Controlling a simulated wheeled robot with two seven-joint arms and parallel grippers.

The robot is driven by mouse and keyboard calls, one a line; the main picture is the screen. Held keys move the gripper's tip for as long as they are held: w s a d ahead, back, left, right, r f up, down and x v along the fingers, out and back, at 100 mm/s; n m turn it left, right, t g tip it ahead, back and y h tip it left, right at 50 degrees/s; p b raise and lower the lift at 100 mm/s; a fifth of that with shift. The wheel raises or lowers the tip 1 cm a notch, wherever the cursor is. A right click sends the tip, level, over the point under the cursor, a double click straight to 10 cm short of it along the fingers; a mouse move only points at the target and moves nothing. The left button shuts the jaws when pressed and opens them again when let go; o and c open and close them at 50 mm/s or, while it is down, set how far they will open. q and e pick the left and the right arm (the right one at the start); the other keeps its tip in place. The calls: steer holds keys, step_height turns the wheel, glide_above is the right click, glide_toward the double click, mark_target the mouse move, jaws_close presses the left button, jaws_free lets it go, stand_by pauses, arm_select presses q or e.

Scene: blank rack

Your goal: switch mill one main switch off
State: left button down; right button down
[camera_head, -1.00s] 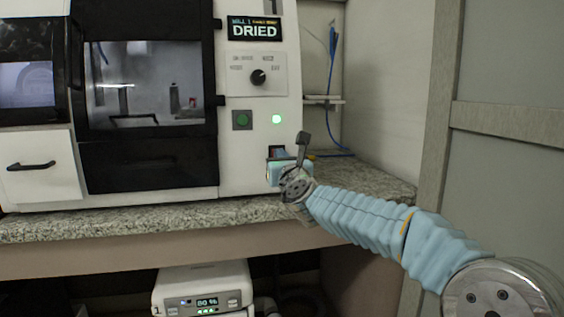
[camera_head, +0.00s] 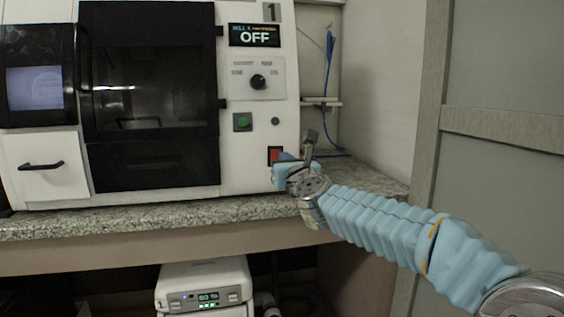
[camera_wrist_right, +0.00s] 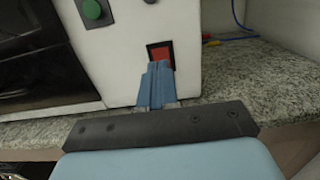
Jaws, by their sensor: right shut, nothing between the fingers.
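Mill one (camera_head: 255,200) is a white machine with a dark window, and its display (camera_head: 254,35) reads OFF. Its main switch (camera_head: 275,153) is a red rocker in a black frame, low on the right of the front panel. The switch also shows in the right wrist view (camera_wrist_right: 161,55), partly covered at its lower edge by my fingers. My right gripper (camera_wrist_right: 156,70) is shut and empty, its blue fingertips at or just before the switch; I cannot tell if they touch. In the head view the right gripper (camera_head: 280,165) is just below the switch. My left gripper is not in view.
A selector knob (camera_head: 258,82), a green button (camera_head: 242,122) and an unlit lamp (camera_head: 275,121) sit above the switch. The machine stands on a granite counter (camera_head: 130,218). A white device (camera_head: 205,275) is below. Blue cable (camera_head: 330,60) hangs at the right wall.

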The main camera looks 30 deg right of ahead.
steer(key=v, duration=0.7)
steer(key=shift+s+r, duration=0.2)
steer(key=shift+r, duration=0.45)
steer(key=shift+a, duration=0.1)
steer(key=w+a+f+n+g+y+p, duration=0.1)
steer(key=w+a+f+n+g+y, duration=0.15)
steer(key=f+n, duration=0.65)
steer(key=w+a+f+n+g+y+p, duration=0.1)
steer(key=w+a+f+n+g, duration=0.2)
steer(key=f, duration=1.2)
steer(key=w+a+f+n+g+y+p, duration=0.15)
steer(key=a+f+n, duration=0.4)
steer(key=f, duration=0.65)
steer(key=s+a+f+n+g+y+p, duration=0.1)
steer(key=s+a+f+n+g, duration=0.3)
steer(key=f, duration=0.5)
steer(key=s+a+f+n+g+y, duration=0.1)
steer(key=s+a+f+n, duration=0.1)
steer(key=s+f+n, duration=0.6)
steer(key=s+a+f+n+g+y, duration=0.1)
steer(key=s+f+n, duration=0.3)
steer(key=s, duration=0.4)
steer(key=s+a+f+n+g+y+p, duration=0.1)
steer(key=s+a+f+n+g, duration=0.3)
steer(key=s+f, duration=0.2)
steer(key=shift+s+a+f, duration=0.3)
steer(key=shift+s+f, duration=0.05)
steer(key=shift+s, duration=0.75)
